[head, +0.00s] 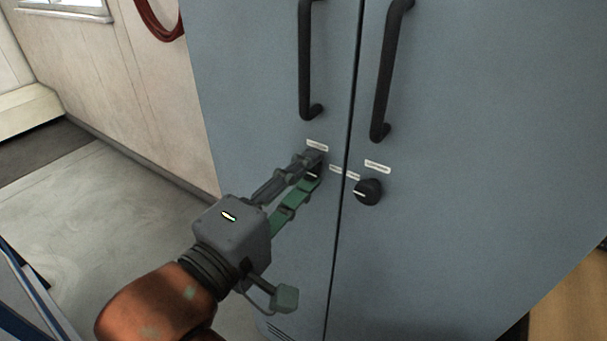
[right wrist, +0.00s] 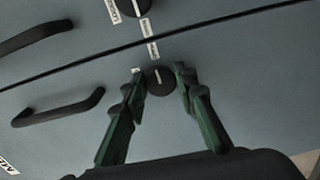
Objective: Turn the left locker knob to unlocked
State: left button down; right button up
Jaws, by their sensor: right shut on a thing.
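The grey locker (head: 255,60) has two doors, each with a round black knob. My right gripper (head: 313,170) is at the left locker knob, with its fingers shut on the knob's two sides. The left locker knob (right wrist: 160,81) shows between the fingertips (right wrist: 159,84) in the right wrist view. In the head view the fingers hide much of it. Its white pointer line runs nearly up and down in the wrist view. The right locker knob (head: 368,192) is untouched, with its white line roughly level in the head view. My left gripper is in neither view.
Long black door handles, left (head: 305,70) and right (head: 388,75), stand out above the knobs. Open floor (head: 80,215) lies left of the locker. A red hose (head: 160,28) hangs on the wall.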

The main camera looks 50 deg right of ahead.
jog(key=o, duration=1.2)
jog(key=shift+c, duration=0.2)
jog(key=shift+a, duration=0.1)
jog(key=a, duration=1.2)
jog(key=shift+s, duration=0.45)
jog(key=shift+d, duration=0.1)
